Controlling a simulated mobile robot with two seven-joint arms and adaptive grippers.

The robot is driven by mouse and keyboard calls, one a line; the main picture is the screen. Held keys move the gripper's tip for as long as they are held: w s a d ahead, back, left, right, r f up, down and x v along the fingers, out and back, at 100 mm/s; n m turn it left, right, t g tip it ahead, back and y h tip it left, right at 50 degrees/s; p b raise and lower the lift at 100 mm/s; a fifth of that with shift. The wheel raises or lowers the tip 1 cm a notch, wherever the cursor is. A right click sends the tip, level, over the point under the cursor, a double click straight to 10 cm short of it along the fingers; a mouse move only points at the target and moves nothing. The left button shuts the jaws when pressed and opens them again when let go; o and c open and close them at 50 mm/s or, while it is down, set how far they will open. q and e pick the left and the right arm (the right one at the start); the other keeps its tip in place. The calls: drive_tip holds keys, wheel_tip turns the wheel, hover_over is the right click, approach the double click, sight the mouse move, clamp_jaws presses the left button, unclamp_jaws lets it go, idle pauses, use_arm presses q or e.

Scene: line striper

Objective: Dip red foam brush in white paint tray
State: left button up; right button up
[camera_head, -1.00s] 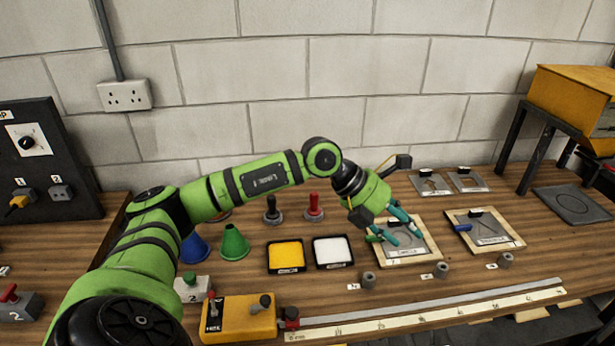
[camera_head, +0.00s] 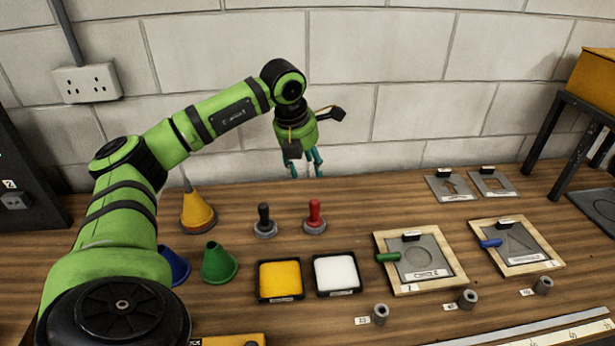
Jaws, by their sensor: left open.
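The red foam brush (camera_head: 315,213) stands upright in a round grey holder on the bench, handle up. The white paint tray (camera_head: 337,274), a black-rimmed square with a white surface, lies in front of it, right of the yellow paint tray (camera_head: 280,280). My left gripper (camera_head: 304,170) is open and empty, fingers pointing down, above and behind the red brush and apart from it. My right gripper is not in view.
A black-handled brush (camera_head: 265,218) stands left of the red one. Cones, including a yellow one (camera_head: 197,212) and a green one (camera_head: 219,262), stand further left. Framed stencil boards (camera_head: 420,260) lie to the right. The wall is close behind the gripper.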

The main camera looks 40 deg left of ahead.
sight(312, 203)
use_arm(q)
drive_tip(key=f+b, duration=0.2)
drive_tip(key=f, duration=0.1)
drive_tip(key=f+b, duration=0.2)
drive_tip(key=f, duration=0.1)
drive_tip(key=f+b, duration=0.3)
drive_tip(key=shift+w+d+f, duration=0.1)
drive_tip(key=shift+w+d, duration=0.15)
drive_tip(key=shift+d, duration=0.1)
drive_tip(key=b+x, duration=0.1)
drive_tip(key=x, duration=0.2)
drive_tip(key=shift+a+b, duration=0.1)
drive_tip(key=shift+b, duration=0.25)
drive_tip(key=shift+w+f+b, duration=0.25)
drive_tip(key=shift+f+b, duration=0.1)
drive_tip(key=shift+f, duration=0.3)
drive_tip(key=shift+w+f, duration=0.2)
drive_tip(key=shift+f, duration=0.25)
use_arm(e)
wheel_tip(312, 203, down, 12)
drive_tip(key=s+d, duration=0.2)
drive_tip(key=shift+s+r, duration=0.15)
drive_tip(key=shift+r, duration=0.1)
use_arm(q)
drive_tip(key=shift+c, duration=0.4)
drive_tip(key=c, duration=0.9)
